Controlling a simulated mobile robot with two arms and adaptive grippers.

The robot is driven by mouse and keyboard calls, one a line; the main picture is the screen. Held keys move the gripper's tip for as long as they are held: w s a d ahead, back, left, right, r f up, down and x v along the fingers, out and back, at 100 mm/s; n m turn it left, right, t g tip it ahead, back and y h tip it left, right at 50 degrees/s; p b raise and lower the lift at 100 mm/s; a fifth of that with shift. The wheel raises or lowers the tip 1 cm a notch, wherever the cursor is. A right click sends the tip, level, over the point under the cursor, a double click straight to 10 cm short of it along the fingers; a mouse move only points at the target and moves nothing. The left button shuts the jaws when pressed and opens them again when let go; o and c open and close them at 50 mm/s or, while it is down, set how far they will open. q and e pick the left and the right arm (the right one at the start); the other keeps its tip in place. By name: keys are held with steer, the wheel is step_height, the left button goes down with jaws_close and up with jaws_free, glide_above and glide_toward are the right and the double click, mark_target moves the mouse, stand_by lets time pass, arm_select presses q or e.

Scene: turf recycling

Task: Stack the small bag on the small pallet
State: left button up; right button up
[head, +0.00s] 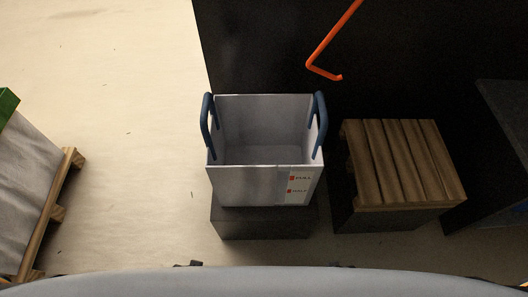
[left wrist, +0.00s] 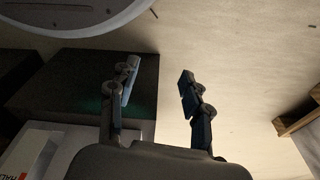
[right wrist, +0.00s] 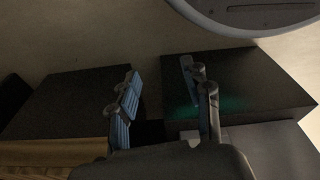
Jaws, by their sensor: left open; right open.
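The small bag (head: 252,185) is a grey-white open-topped bag with two blue handles and red-marked labels. It stands upright and looks empty, on a low dark block. The small pallet (head: 405,160) has brown wooden slats and sits on another dark block to the right of the bag; its top is bare. In the left wrist view my left gripper (left wrist: 158,82) is open and empty, with the bag (left wrist: 45,145) at lower left. In the right wrist view my right gripper (right wrist: 160,80) is open and empty, with the pallet's wood (right wrist: 50,153) at lower left.
The bag's dark block (head: 262,222) stands beside the pallet's block (head: 390,217) with a narrow gap. An orange bent bar (head: 325,73) hangs over a black surface behind. A larger pallet (head: 58,213) with a pale load is at far left. Open floor (head: 135,150) lies between.

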steer(key=w+d+r+n+t+h+b, duration=0.2)
steer(key=w+r+n+t+b, duration=0.25)
steer(key=w+r, duration=0.65)
steer(key=w+d+r+n+t+h+b, duration=0.25)
steer(key=w+r+n, duration=0.45)
steer(key=r, duration=0.8)
arm_select(q)
steer(key=w+d+r+n+t, duration=0.1)
steer(key=w+r+t, duration=0.4)
steer(key=w+r, duration=0.4)
steer(key=w+d+r+n+t, duration=0.1)
steer(key=w+r+n+t, duration=0.1)
steer(key=w+r+t, duration=0.3)
steer(key=w+d+r+n+t, duration=0.1)
steer(key=w+r+t, duration=0.4)
steer(key=w+r, duration=0.9)
step_height(320, 180, up, 7)
steer(key=shift+d+r+n+t+y+b, duration=0.1)
steer(key=shift+r+n+t+y+b, duration=0.05)
steer(key=shift+n+t+y+b, duration=0.25)
steer(key=shift+d+r, duration=0.2)
steer(key=shift+r, duration=0.05)
arm_select(e)
steer(key=w+a+r+n+t+y, duration=0.4)
steer(key=w+a+r+n+t, duration=0.4)
steer(key=n, duration=1.2)
steer(key=shift+w+a+r+t+y, duration=0.15)
steer(key=shift+w+r+t+y, duration=0.2)
steer(key=shift+w+r+t, duration=0.45)
